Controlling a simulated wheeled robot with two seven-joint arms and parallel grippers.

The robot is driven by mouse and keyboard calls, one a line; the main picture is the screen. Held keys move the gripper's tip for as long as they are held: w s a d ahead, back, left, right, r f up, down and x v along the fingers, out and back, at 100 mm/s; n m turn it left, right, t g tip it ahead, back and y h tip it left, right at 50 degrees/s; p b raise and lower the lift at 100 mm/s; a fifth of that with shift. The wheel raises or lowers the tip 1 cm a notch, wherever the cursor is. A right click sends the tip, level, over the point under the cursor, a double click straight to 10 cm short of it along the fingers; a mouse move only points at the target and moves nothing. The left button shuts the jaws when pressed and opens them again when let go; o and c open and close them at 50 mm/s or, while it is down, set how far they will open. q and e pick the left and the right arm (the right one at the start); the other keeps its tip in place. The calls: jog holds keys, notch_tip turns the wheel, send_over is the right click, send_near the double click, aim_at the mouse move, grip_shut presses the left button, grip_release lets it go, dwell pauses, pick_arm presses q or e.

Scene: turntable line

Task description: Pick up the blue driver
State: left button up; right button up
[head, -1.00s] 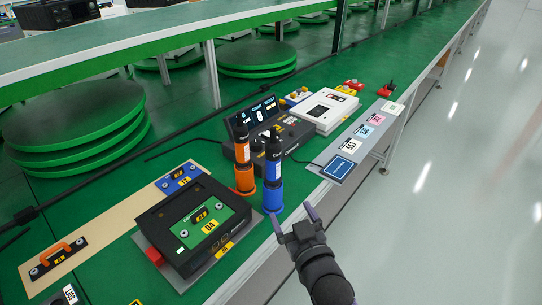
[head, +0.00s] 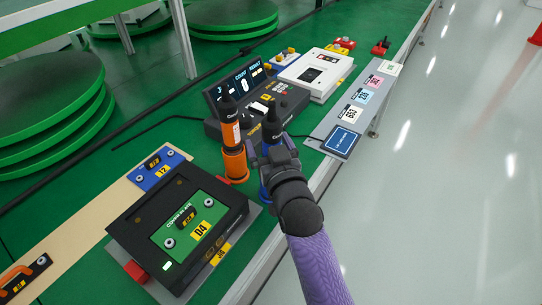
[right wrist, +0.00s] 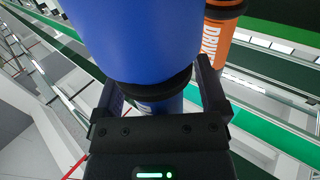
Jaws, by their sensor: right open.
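The blue driver (head: 265,183) stands upright in its blue holder, with its black top showing above my right gripper (head: 276,157). In the right wrist view the blue driver (right wrist: 130,40) fills the upper middle, and the two fingers of my right gripper (right wrist: 155,88) lie on either side of its lower part. The jaws are open, and I cannot tell whether either finger touches it. My wrist hides much of the driver in the head view. My left gripper is not in view.
An orange driver (head: 235,163) stands close to the left of the blue one. A black fixture box (head: 150,225) lies at the front left. A console with a display (head: 240,88) stands behind, with a white box (head: 318,72) farther right.

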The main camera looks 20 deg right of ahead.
jog(key=c, duration=0.5)
grip_shut()
